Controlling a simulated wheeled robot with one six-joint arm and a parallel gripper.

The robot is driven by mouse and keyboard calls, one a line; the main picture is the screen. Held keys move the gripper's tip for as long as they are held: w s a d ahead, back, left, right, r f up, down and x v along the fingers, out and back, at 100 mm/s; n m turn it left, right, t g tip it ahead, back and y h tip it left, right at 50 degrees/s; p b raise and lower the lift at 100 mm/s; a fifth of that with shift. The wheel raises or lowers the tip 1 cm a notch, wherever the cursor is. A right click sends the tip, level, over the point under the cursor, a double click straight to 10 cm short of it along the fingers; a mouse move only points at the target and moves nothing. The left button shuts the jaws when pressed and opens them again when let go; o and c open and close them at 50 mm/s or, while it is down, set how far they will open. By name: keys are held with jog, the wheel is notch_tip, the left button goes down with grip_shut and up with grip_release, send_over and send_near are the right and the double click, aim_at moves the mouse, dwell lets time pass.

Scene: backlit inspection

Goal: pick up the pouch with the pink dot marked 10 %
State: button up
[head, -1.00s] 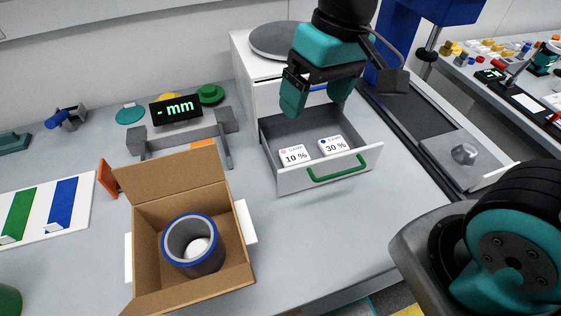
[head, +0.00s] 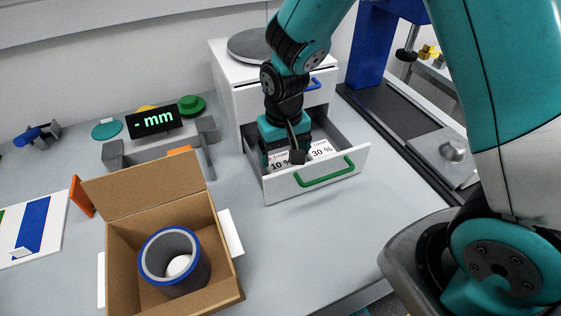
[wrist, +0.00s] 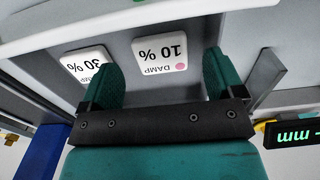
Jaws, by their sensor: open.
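The pouch marked 10 % (head: 279,163) lies in the open drawer (head: 318,181), partly hidden by my gripper in the head view. In the wrist view the same white 10 % pouch (wrist: 160,54) shows its pink dot and the word DAMP, upside down. A second white pouch marked 30 % (head: 320,149) lies to its right in the head view; it also shows in the wrist view (wrist: 86,64). My gripper (head: 280,157) is open over the drawer. In the wrist view the 10 % pouch appears between the two teal fingers (wrist: 162,75), with nothing held.
The drawer front has a green handle (head: 324,172). A cardboard box (head: 222,283) holding a blue-rimmed cylinder (head: 196,275) stands at the front left. A display reading mm (head: 155,119) stands behind it. Bare grey table lies in front of the drawer.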

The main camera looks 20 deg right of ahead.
aim_at(285, 167)
jog(key=shift+d+f+p, duration=0.15)
jog(key=shift+f+p, duration=0.35)
jog(key=shift+f, duration=2.25)
jog(key=c, duration=0.7)
